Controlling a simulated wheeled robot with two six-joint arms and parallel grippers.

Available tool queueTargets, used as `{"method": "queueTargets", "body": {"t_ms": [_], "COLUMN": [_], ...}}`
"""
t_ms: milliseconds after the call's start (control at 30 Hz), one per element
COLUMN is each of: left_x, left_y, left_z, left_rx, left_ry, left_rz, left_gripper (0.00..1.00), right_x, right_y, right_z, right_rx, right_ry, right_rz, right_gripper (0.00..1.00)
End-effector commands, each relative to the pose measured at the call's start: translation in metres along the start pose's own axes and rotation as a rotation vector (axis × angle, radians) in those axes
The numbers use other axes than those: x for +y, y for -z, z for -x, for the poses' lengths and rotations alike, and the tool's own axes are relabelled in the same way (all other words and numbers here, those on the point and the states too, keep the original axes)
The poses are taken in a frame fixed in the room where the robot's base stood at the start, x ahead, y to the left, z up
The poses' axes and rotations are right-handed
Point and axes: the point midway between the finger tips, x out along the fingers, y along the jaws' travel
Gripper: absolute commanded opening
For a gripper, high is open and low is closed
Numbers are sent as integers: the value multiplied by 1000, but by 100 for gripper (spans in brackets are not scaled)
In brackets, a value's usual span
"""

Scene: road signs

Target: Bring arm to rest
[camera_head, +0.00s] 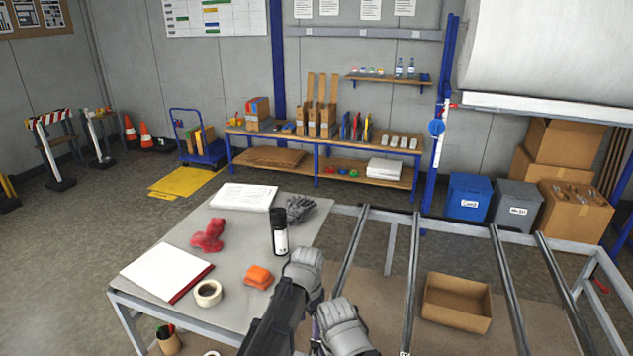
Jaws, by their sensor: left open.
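My left gripper (324,298) is at the bottom centre, over the right front edge of the grey table (170,238). Its two grey padded fingers are spread apart with nothing between them. My dark arm link comes up from the bottom edge beside it. The gripper is close to an orange folded cloth (258,277) and a black spray can (280,232) with a white label, apart from both as far as I can see. My right gripper does not show.
The table also holds a tape roll (208,293), a red cloth (208,235), a white pad (166,272), papers (244,197) and dark gloves (299,209). A metal rail frame (411,270) stands right of it, with an open cardboard box (456,302) between rails.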

Motion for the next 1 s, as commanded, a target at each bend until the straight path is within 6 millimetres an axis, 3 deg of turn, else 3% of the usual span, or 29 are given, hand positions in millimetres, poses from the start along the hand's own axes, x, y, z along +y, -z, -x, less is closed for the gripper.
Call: {"method": "queueTargets", "body": {"t_ms": [33, 200, 400, 600, 700, 1000], "left_x": [1, -3, -2, 2, 6, 42], "left_y": [-25, -85, -134, -170, -184, -152], "left_z": [0, 1, 1, 2, 0, -31], "left_rx": [4, 20, 38, 52, 58, 1], "left_ry": [4, 16, 26, 32, 34, 40], "left_rz": [87, 412, 703, 925, 1015, 879], "left_gripper": [77, 77, 77, 77, 77, 77], "right_x": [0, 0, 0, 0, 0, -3], "right_y": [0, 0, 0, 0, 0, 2], "right_z": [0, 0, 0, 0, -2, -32], "right_rx": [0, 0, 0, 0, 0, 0], "right_ry": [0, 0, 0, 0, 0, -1], "right_rz": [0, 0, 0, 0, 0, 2], "right_gripper": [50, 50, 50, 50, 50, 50]}}
